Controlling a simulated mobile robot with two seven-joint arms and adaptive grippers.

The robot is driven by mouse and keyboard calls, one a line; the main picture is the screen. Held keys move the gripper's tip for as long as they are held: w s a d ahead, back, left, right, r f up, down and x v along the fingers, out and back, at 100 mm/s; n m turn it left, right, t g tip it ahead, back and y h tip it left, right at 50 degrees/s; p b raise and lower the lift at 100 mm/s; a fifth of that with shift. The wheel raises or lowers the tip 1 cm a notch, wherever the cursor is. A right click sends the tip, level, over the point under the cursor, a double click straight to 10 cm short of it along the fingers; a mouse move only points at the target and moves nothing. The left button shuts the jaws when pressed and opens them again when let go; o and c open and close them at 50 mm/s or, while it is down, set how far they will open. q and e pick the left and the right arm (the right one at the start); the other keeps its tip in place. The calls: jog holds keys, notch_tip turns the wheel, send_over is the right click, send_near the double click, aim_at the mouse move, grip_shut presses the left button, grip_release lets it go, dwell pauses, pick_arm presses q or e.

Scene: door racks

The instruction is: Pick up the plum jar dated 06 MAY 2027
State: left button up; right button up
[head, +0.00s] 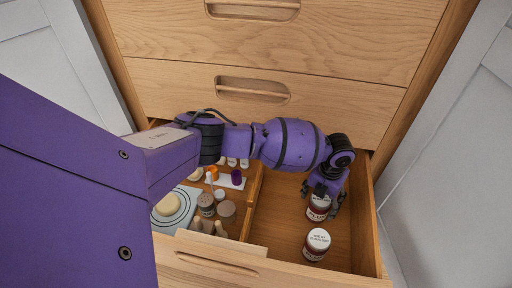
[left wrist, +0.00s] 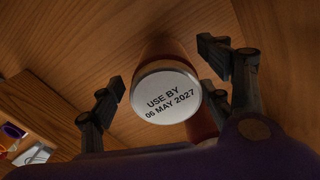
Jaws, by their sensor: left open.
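A jar with a white lid (left wrist: 166,97) sits between the spread fingers of my left gripper (left wrist: 160,70) in the left wrist view. Its lid reads "USE BY 06 MAY 2027". In the head view this jar (head: 319,206) stands upright in the right compartment of the open drawer, partly hidden by my left gripper (head: 324,197). The gripper is open around it from above; I cannot tell whether a finger touches it. A second jar (head: 317,244), with a white lid and dark red contents, stands nearer the drawer front. Its lid print is too small to read. My right gripper is out of view.
The drawer's left compartment holds a plate with a pale round item (head: 168,204), several shakers (head: 206,204) and a purple item (head: 237,177). A wooden divider (head: 252,202) separates the compartments. The drawer's right wall (head: 369,222) is close to the gripper. Closed drawers (head: 340,105) rise behind.

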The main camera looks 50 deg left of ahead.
pick_arm(q)
jog(key=f+b, duration=0.1)
jog(key=f, duration=0.1)
jog(key=f+b, duration=0.1)
jog(key=f, duration=0.2)
jog(key=shift+s+d+f+b, duration=0.1)
jog(key=shift+s+f+b, duration=0.1)
jog(key=shift+b, duration=0.15)
jog(key=shift+r, duration=0.2)
jog(key=shift+w+r, duration=0.1)
jog(key=c, duration=1.6)
